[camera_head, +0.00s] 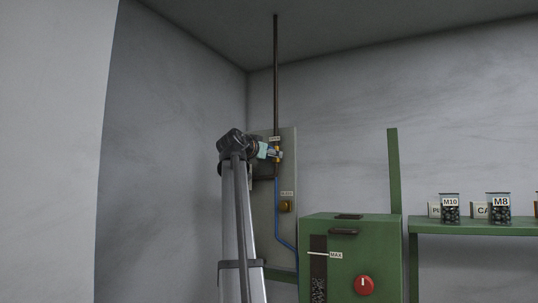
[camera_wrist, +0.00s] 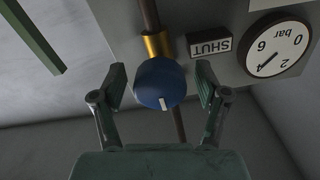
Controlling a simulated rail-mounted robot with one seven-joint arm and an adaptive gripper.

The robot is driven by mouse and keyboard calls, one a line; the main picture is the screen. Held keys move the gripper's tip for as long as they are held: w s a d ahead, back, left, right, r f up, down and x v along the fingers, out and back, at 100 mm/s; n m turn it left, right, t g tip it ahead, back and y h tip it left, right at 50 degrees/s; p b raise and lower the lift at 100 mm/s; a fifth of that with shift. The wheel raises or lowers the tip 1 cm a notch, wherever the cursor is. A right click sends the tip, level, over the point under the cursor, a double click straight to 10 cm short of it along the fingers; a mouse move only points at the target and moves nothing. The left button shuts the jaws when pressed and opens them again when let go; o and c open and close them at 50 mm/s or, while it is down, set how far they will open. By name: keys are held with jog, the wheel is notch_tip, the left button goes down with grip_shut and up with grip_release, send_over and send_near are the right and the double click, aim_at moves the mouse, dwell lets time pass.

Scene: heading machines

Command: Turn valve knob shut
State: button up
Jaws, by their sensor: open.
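In the wrist view a round blue valve knob (camera_wrist: 160,84) with a white pointer mark sits on a brass fitting (camera_wrist: 158,45) on a dark pipe. The white mark points toward the bottom of the picture. A black SHUT label (camera_wrist: 210,44), upside down in this view, is to the right of the fitting. My gripper (camera_wrist: 160,82) is open, with one finger on each side of the knob and visible gaps between. In the head view my gripper (camera_head: 272,153) is up at the grey panel (camera_head: 288,230); the knob is hidden or too small to tell there.
A pressure gauge (camera_wrist: 278,49) is right of the label. In the head view a yellow fitting (camera_head: 286,207) and a blue hose (camera_head: 277,220) are lower on the panel. A green machine (camera_head: 380,240) with a red knob (camera_head: 364,285) and a shelf (camera_head: 470,228) with jars stand to the right.

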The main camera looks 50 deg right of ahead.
jog(key=c, duration=1.2)
jog(key=shift+o, duration=0.2)
jog(key=shift+n, duration=0.3)
jog(key=n+b, duration=0.1)
jog(key=n, duration=0.1)
jog(key=shift+n+b, duration=0.3)
jog(key=n, duration=1)
jog(key=shift+r, duration=0.1)
jog(key=n, duration=0.4)
jog(key=shift+n, duration=0.4)
